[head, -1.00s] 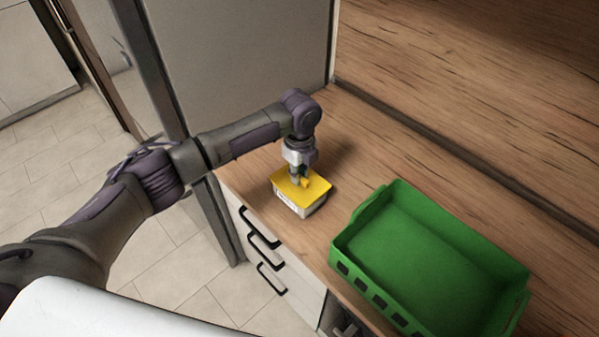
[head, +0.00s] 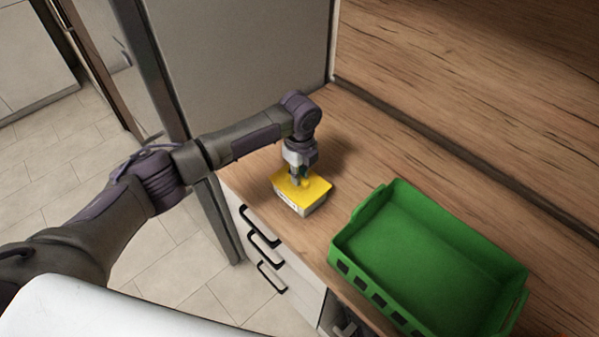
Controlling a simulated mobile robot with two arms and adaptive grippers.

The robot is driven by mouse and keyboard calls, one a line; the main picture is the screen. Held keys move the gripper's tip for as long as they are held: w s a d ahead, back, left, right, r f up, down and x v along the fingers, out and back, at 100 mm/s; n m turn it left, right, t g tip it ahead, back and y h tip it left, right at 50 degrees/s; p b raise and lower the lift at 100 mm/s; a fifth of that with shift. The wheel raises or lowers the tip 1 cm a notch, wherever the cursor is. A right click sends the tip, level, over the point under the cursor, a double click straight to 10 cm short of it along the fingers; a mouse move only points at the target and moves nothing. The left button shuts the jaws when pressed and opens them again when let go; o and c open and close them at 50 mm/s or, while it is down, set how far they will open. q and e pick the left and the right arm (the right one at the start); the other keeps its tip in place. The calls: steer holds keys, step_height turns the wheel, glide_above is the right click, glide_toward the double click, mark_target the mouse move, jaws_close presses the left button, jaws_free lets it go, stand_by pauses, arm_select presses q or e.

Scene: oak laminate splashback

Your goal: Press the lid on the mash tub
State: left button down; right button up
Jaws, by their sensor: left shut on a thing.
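The mash tub (head: 314,208) is a small pale box with a printed side, standing on the wooden worktop near its front edge. The yellow lid (head: 313,192) lies over its top and covers the opening. My left gripper (head: 299,182) points down from above and is shut on the lid, at a small yellow grip near its middle. The fingers partly hide the grip. Whether the lid is fully seated all round cannot be told from here. My right gripper is not in view.
An empty green crate (head: 351,222) stands on the worktop (head: 356,146) to the right of the tub. A tall grey cabinet side (head: 245,60) rises behind my left arm. Drawers with black handles (head: 262,228) are below the front edge. Bare worktop lies behind the tub.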

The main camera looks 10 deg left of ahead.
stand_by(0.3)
arm_select(q)
steer(key=c, duration=0.6)
jaws_free()
steer(key=shift+r, duration=0.1)
steer(key=shift+r+p, duration=2.4)
steer(key=shift+r, duration=1.05)
jaws_close()
